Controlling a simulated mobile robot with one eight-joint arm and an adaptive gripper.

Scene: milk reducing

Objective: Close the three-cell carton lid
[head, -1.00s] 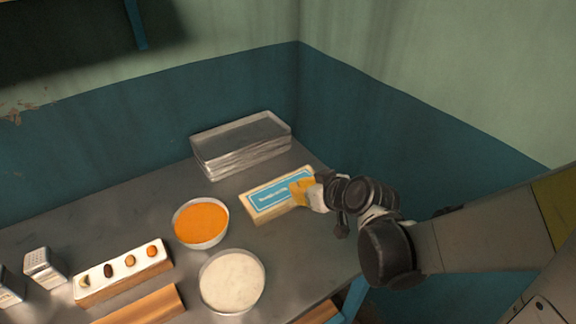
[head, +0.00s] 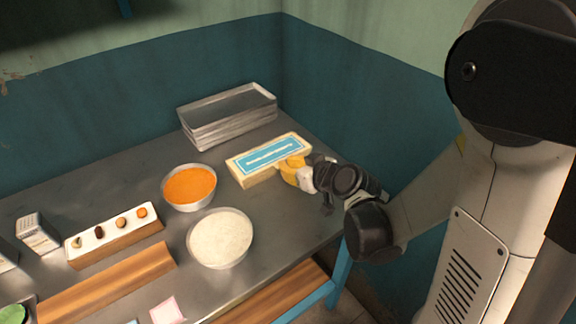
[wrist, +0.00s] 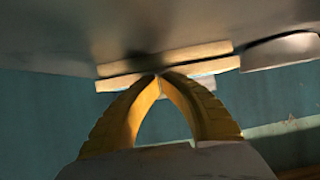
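The cream carton (head: 240,177) lies on the metal table with its blue-labelled lid (head: 268,155) facing up and looking flat over the box. In the wrist view its edge shows as two cream strips (wrist: 205,70) with a thin dark line between them. Whether the lid is fully seated I cannot tell. My gripper (head: 290,163) is at the carton's right front edge, its yellow fingers next to the side. In the wrist view the fingertips (wrist: 160,76) meet with nothing seen between them, close to the carton edge. The cells inside are hidden.
Stacked metal trays (head: 228,115) stand behind the carton. A bowl of orange contents (head: 189,187) and a bowl of white contents (head: 220,238) stand to its left and front. A holder with several small pieces (head: 115,235) is further left. Walls close the back and right.

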